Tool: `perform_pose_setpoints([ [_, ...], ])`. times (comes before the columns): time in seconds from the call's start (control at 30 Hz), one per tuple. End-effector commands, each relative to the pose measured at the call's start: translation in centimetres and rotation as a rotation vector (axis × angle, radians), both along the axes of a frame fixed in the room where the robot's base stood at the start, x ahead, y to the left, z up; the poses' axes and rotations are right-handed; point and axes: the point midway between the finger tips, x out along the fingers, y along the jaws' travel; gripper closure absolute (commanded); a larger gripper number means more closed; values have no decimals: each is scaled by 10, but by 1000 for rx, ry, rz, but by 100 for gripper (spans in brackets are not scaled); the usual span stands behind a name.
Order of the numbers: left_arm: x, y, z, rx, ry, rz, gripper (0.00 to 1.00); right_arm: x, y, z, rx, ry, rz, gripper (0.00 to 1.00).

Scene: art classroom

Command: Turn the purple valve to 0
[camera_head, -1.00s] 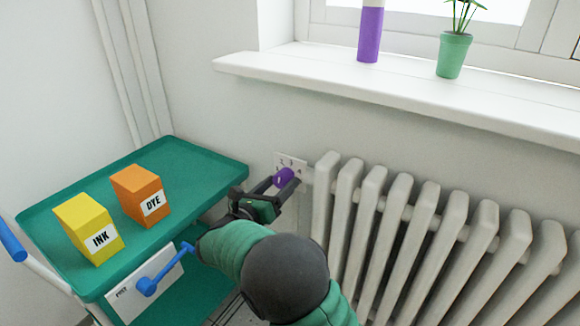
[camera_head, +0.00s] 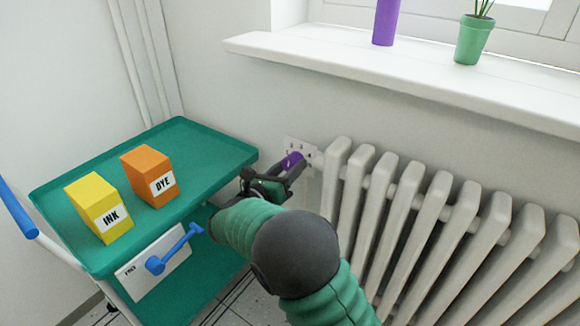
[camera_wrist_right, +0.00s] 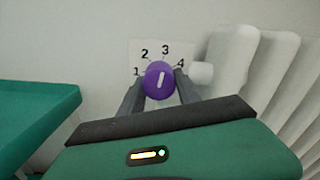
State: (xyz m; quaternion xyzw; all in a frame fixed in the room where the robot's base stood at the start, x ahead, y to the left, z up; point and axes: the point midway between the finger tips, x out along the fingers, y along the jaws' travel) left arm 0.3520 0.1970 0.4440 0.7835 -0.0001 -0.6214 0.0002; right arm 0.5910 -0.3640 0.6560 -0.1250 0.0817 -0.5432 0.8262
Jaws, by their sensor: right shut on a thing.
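The purple valve (camera_head: 292,160) is a round knob on a white numbered plate (camera_head: 316,159) on the wall, left of the radiator. In the right wrist view the knob (camera_wrist_right: 158,80) has a white mark that points up and slightly right, about towards the 3. The numbers 1, 2, 3 and 4 are readable on the plate (camera_wrist_right: 152,46); I cannot see a 0, and the lower plate is hidden. My right gripper (camera_wrist_right: 159,84) is shut on the knob, one finger on each side. My left gripper is out of view.
The radiator (camera_head: 410,215) stands close on the right. A green trolley (camera_head: 95,155) on the left carries a yellow INK box (camera_head: 98,207) and an orange DYE box (camera_head: 148,176). A blue lever (camera_head: 175,250) juts from its front. A windowsill (camera_head: 400,70) runs above.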

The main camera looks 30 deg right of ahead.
Motion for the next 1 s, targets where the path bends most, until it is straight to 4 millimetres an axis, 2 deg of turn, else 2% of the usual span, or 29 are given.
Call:
perform_pose_setpoints([
  [0.37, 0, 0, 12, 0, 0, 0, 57, 1, 3, 2, -45, 118, 7, 100],
  [1.0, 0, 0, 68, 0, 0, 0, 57, 0, 3, 4, -264, 655, 10, 100],
])
